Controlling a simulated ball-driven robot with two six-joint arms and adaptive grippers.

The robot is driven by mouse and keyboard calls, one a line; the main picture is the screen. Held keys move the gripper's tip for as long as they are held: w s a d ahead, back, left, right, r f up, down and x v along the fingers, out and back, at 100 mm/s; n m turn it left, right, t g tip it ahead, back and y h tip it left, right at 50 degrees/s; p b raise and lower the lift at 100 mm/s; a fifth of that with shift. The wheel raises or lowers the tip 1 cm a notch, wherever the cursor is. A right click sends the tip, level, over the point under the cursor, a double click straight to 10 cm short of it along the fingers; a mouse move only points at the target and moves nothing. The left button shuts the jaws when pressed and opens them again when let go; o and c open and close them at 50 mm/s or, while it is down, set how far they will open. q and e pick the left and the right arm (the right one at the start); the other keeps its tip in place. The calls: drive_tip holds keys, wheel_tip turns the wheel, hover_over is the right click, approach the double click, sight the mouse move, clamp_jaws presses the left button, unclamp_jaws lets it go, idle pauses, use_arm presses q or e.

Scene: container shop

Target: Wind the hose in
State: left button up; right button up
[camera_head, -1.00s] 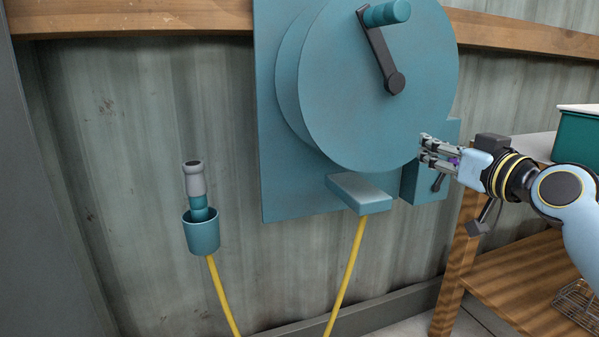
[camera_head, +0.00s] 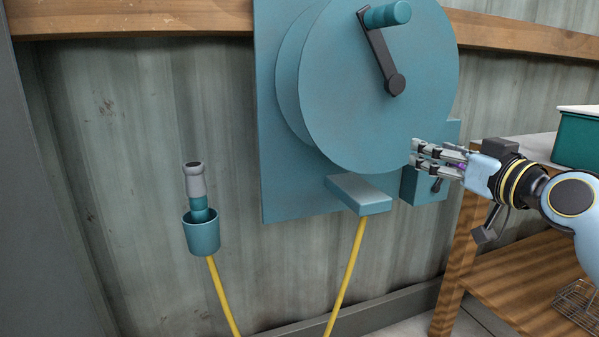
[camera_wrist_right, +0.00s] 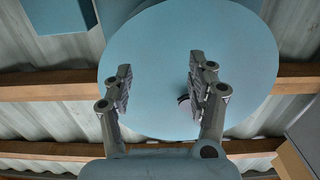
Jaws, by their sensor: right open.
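The teal hose reel (camera_head: 335,95) is mounted on the wall on a flat backing plate. Its black crank arm (camera_head: 380,58) runs from the hub up to a teal handle (camera_head: 387,14) near the top of the drum. The yellow hose (camera_head: 346,272) hangs from a teal guide (camera_head: 360,193) below the drum and leaves the bottom of the picture. A grey nozzle (camera_head: 195,182) stands in a teal cup (camera_head: 202,236) at left, with yellow hose below it. My right gripper (camera_head: 413,153) is open and empty in front of the drum's lower right edge. The drum face (camera_wrist_right: 150,70) also shows beyond its fingers (camera_wrist_right: 160,85).
A small teal box (camera_head: 425,185) sits at the plate's lower right, partly behind my right gripper. A wooden shelf unit (camera_head: 520,270) with a teal bin (camera_head: 580,140) stands at right. A wooden rail (camera_head: 130,18) crosses the wall.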

drive_tip(key=shift+p+v, duration=0.85)
drive_tip(key=shift+v, duration=2.7)
drive_tip(key=s+d+f+m+g+h+p, duration=0.1)
drive_tip(key=s+d+f+g+h, duration=0.3)
drive_tip(key=f, duration=0.9)
drive_tip(key=s+f+m+g+y, duration=0.15)
drive_tip(key=s+f, duration=0.45)
drive_tip(key=f, duration=0.7)
drive_tip(key=s+d+f+m+g+h+p, duration=0.1)
drive_tip(key=s+f+g+h, duration=0.3)
drive_tip(key=f, duration=0.9)
use_arm(q)
drive_tip(key=r, duration=0.3)
drive_tip(key=w+r+p, duration=0.1)
drive_tip(key=shift+d+r, duration=0.15)
drive_tip(key=shift+d, duration=0.15)
use_arm(e)
drive_tip(key=s+f+g, duration=0.2)
drive_tip(key=s+f, duration=0.4)
drive_tip(key=s, duration=0.7)
drive_tip(key=s+f+g, duration=0.2)
drive_tip(key=s+f, duration=0.5)
drive_tip(key=s, duration=0.7)
drive_tip(key=s+f+g, duration=0.3)
drive_tip(key=s+f, duration=0.3)
drive_tip(key=s, duration=0.8)
drive_tip(key=shift+f+h, duration=0.15)
drive_tip(key=shift+h, duration=0.2)
drive_tip(key=shift+c, duration=0.4)
